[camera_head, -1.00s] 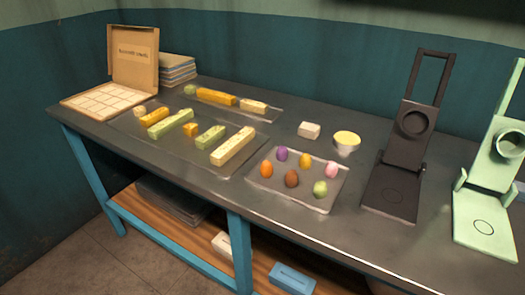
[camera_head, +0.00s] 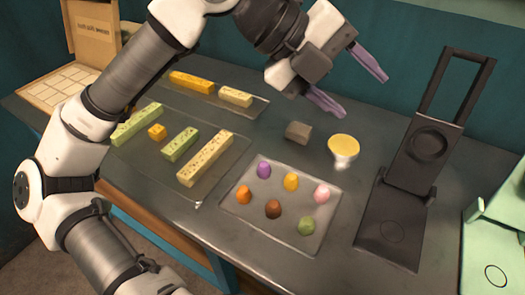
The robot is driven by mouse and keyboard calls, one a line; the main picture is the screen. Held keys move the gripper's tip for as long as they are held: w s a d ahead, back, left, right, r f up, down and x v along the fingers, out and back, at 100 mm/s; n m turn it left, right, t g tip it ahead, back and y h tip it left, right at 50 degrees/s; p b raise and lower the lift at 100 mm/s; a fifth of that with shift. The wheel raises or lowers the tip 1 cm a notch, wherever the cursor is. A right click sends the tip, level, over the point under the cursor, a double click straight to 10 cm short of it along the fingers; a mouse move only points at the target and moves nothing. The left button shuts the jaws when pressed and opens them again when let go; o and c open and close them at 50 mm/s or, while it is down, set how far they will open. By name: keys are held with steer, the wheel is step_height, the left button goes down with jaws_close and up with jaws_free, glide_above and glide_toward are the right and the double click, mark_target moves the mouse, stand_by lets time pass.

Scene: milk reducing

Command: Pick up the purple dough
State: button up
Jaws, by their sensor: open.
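The purple dough (camera_head: 264,170) is a small rounded lump at the back left corner of a grey tray (camera_head: 283,233). On the same tray sit an orange dough (camera_head: 244,195), a yellow dough (camera_head: 291,182), a pink dough (camera_head: 322,194), a brown dough (camera_head: 273,209) and a green dough (camera_head: 307,226). My gripper (camera_head: 352,88) is open and empty, with purple-grey fingers spread apart. In the picture it appears above and to the right of the purple dough, clear of the tray.
A grey-brown block (camera_head: 298,132) and a yellow-topped cup (camera_head: 343,149) stand behind the tray. A black press (camera_head: 400,190) and a mint-green press (camera_head: 495,240) stand to the right. Trays with yellow and green bars (camera_head: 205,158) lie left. An open cardboard box (camera_head: 95,45) is far left.

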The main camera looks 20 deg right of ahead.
steer(key=w+a+f+n+t+y, duration=0.2)
steer(key=w+a+f+n+y, duration=0.1)
steer(key=w+f+n+y, duration=0.25)
steer(key=n+t+y+p, duration=0.1)
steer(key=n+y, duration=0.2)
steer(key=y, duration=0.2)
glide_toward(264, 170)
steer(key=shift+a+f+h+p, duration=0.25)
steer(key=shift+f+p, duration=0.45)
steer(key=shift+f, duration=0.35)
steer(key=shift+s+f+p, duration=0.15)
steer(key=shift+f+p, duration=0.85)
steer(key=shift+f, duration=1.8)
steer(key=c, duration=1)
